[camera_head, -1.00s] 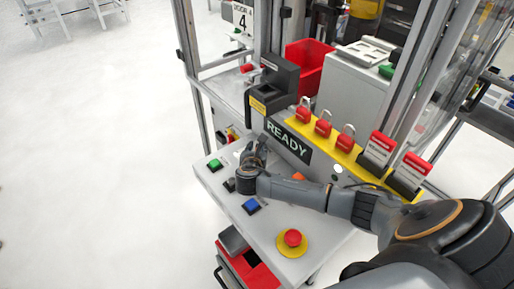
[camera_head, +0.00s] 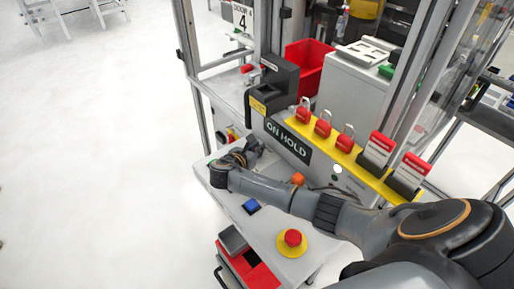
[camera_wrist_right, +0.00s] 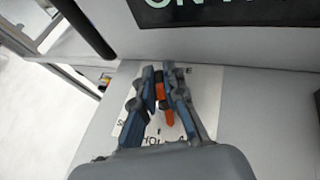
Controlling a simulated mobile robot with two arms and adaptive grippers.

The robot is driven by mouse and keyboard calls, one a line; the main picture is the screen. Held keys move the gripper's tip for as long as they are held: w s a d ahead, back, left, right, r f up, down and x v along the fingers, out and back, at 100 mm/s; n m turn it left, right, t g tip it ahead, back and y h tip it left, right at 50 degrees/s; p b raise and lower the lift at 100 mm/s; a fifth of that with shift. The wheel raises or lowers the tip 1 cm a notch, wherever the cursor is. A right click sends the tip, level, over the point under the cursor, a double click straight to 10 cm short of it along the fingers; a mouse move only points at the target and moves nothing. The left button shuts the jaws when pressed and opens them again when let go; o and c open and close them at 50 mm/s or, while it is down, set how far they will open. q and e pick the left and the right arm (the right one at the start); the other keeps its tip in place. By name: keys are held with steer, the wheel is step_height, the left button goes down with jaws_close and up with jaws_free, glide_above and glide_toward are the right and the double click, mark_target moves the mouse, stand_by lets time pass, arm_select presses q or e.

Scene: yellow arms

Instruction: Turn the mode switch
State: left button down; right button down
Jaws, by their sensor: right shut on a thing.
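The mode switch (camera_wrist_right: 168,116) shows in the right wrist view as an orange and dark knob on a pale label plate (camera_wrist_right: 207,95) with partly hidden lettering. My right gripper (camera_wrist_right: 164,72) is shut on it, one finger on each side. In the head view my right gripper (camera_head: 253,148) is at the back left of the console (camera_head: 275,222), below the display, and hides the switch. The display (camera_head: 288,140) reads "ON HOLD". My left gripper is not in view.
A blue button (camera_head: 251,206), an orange knob (camera_head: 297,178) and a red emergency button (camera_head: 292,238) on a yellow base sit on the console. Red padlocks (camera_head: 323,126) and tags line a yellow strip behind. A black box (camera_head: 272,88) stands close behind the gripper.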

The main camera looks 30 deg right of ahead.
steer(key=m+g, duration=0.1)
steer(key=m+g+h+b, duration=0.1)
steer(key=g, duration=0.1)
steer(key=shift+a+f+m, duration=0.1)
steer(key=shift+f+m, duration=0.1)
steer(key=shift+m, duration=0.1)
steer(key=shift+m+g+h+b, duration=0.3)
steer(key=shift+m+g+b, duration=0.6)
steer(key=shift+m+g, duration=0.15)
steer(key=shift+r+g, duration=0.1)
steer(key=shift+g, duration=0.15)
steer(key=c, duration=1.4)
jaws_free()
steer(key=shift+r, duration=0.1)
steer(key=v, duration=1.1)
steer(key=shift+a, duration=0.4)
